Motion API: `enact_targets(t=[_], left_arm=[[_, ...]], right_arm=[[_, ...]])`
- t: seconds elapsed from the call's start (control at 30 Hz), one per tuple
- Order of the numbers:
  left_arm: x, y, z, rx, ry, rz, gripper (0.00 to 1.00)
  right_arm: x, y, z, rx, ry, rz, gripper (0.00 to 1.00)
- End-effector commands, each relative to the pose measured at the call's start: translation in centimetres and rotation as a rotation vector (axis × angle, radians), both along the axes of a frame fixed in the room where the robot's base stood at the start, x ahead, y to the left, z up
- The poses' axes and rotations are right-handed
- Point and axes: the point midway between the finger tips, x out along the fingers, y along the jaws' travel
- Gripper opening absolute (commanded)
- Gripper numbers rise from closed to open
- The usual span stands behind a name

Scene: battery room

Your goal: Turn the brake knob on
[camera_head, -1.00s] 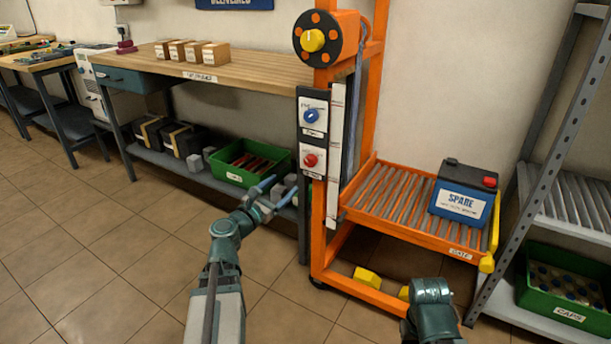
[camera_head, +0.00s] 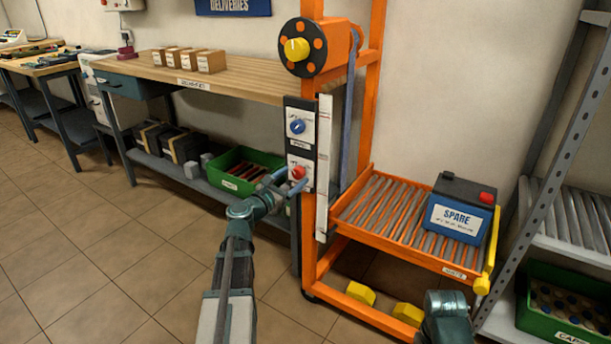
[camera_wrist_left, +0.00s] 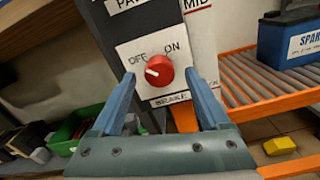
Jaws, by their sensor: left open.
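The red brake knob (camera_head: 298,172) sits on a white plate on the dark post of the orange stand. In the left wrist view the knob (camera_wrist_left: 159,70) has OFF printed at its upper left and ON at its upper right. Its white pointer mark is turned toward OFF. A BRAKE label (camera_wrist_left: 171,99) is below it. My left gripper (camera_head: 288,183) is open in front of the plate. In the wrist view its blue fingers (camera_wrist_left: 160,78) stand on either side of the knob, apart from it. My right gripper is out of view; only part of that arm shows.
A roller tray (camera_head: 391,218) with a spare battery (camera_head: 459,207) is to the right. A workbench (camera_head: 235,80) and green bin (camera_head: 230,184) are left.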

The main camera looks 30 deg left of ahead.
Motion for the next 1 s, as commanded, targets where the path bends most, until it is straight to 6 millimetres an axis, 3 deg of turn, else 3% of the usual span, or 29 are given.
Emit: enact_targets(t=[0.37,0.8,1.0], left_arm=[[0.43,0.46,0.0,0.0,0.001,0.002,0.77],[0.43,0.43,-0.01,0.0,0.001,0.002,0.0],[0.43,0.42,0.0,0.011,0.0,0.002,0.0]], right_arm=[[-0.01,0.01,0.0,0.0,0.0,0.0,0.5],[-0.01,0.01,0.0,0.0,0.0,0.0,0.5],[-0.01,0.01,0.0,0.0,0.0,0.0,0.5]])
